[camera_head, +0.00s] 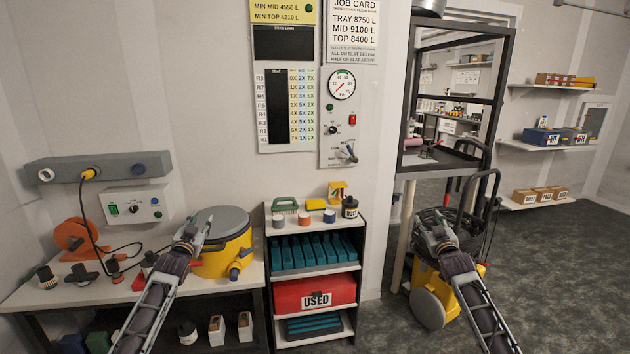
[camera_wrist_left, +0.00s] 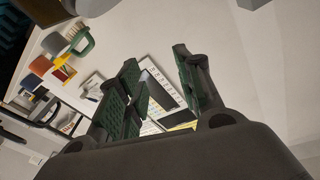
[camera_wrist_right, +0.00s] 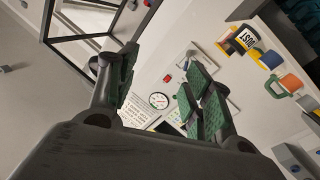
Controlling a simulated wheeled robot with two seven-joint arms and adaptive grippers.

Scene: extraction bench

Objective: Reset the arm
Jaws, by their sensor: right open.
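My left gripper (camera_head: 194,232) is raised over the bench at the left, in front of the yellow tub with a grey lid (camera_head: 222,252) as the head view sees it. In the left wrist view its green-padded fingers (camera_wrist_left: 160,85) stand apart with nothing between them. My right gripper (camera_head: 437,232) is held up in front of the yellow wheeled machine (camera_head: 430,303). In the right wrist view its fingers (camera_wrist_right: 158,88) are apart and empty. I cannot tell from the head view how far each gripper is from the things behind it.
A shelf unit (camera_head: 312,230) with blue slats and a red "USED" box (camera_head: 314,293) stands between the arms. A wall panel with a gauge (camera_head: 342,85) hangs above. An orange reel (camera_head: 80,238) is on the left bench. A black-framed rack (camera_head: 403,110) stands behind my right gripper. Floor shows at right.

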